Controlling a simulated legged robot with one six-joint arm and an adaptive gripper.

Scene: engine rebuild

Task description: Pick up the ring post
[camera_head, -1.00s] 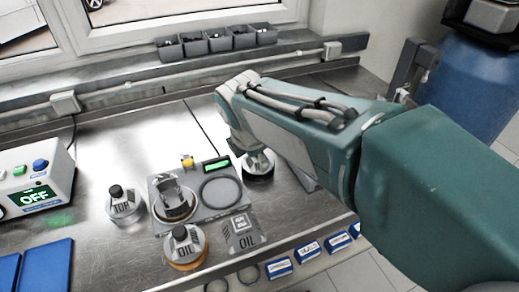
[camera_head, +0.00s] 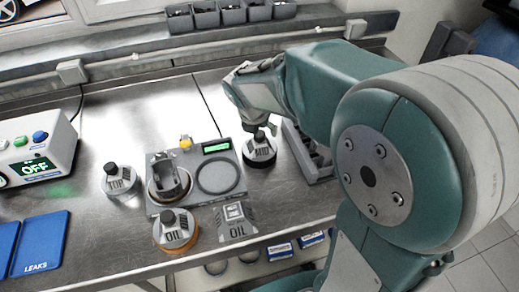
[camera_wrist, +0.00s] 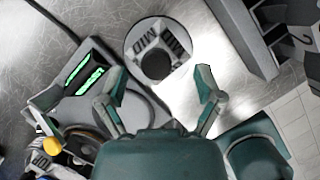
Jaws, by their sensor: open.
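Several squat metal posts with black knobs stand on the steel bench. The post marked MID (camera_head: 259,151) stands right of the grey fixture; it also shows in the wrist view (camera_wrist: 175,38), upright, just ahead of my fingertips. My gripper (camera_wrist: 161,84) is open and empty. In the head view it is above the MID post, partly hidden by my arm. I cannot tell whether it touches the knob.
The grey fixture (camera_head: 197,205) has a green display, a yellow button and a round ring area. A metal part sits on it. A grey slotted rack (camera_head: 302,152) is close right of the MID post.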

